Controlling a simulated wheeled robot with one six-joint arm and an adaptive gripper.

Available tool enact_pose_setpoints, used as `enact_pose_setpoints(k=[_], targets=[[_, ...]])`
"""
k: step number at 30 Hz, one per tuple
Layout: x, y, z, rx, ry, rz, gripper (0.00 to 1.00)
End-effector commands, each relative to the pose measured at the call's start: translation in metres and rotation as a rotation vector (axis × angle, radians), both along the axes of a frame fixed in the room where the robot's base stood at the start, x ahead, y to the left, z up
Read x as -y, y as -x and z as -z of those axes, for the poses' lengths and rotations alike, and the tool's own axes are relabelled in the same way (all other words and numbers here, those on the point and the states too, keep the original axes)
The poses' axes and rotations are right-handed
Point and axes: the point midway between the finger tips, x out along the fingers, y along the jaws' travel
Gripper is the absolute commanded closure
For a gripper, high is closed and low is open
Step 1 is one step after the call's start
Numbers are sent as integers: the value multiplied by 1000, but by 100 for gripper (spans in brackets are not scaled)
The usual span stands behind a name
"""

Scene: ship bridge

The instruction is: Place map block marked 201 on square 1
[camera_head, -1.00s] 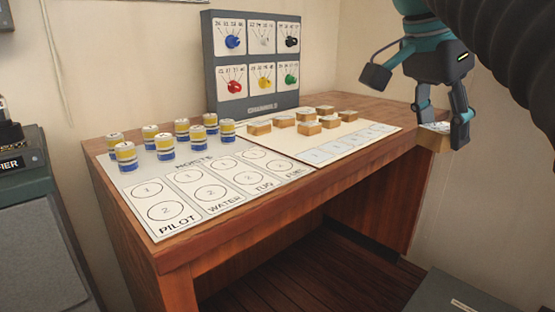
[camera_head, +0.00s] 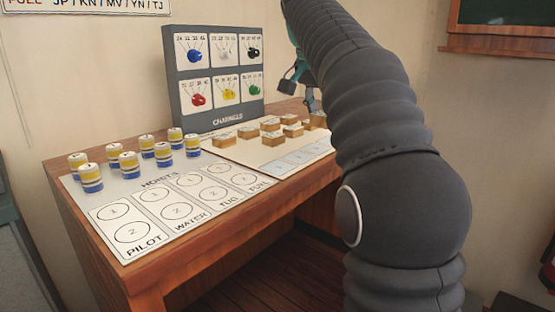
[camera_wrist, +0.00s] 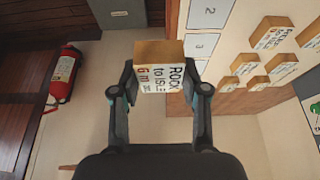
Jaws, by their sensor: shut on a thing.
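My gripper (camera_wrist: 164,88) is shut on a wooden map block (camera_wrist: 162,52) with a white label in the wrist view. The label begins "ROCK to"; its last line is too blurred to read surely. The numbered square strip (camera_wrist: 203,45) lies just right of the held block, with squares 2 and 3 showing; I cannot see square 1 there. In the head view the strip (camera_head: 296,160) runs along the front of the cream sheet, its right end hidden by my arm. My gripper (camera_head: 312,105) is partly hidden behind my arm there, and the held block cannot be made out.
Several other labelled blocks (camera_head: 273,139) stand on the cream sheet behind the strip. Striped cylinders (camera_head: 122,160) stand left on the hoists sheet (camera_head: 150,208). A grey channel panel (camera_head: 215,75) rises at the back. A fire extinguisher (camera_wrist: 64,73) shows left in the wrist view.

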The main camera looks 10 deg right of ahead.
Motion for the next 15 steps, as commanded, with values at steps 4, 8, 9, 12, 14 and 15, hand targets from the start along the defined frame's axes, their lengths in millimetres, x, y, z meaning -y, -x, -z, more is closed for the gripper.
enact_pose_setpoints(k=[4,8,9,12,14,15], targets=[[-30,-7,18,-2,1,-6,86],[-55,-15,35,-2,1,-6,86],[-62,-17,40,-3,1,-4,86],[-79,-21,50,-1,1,-4,86],[-86,-24,54,0,1,-2,86],[-90,-25,56,0,1,-2,86]])
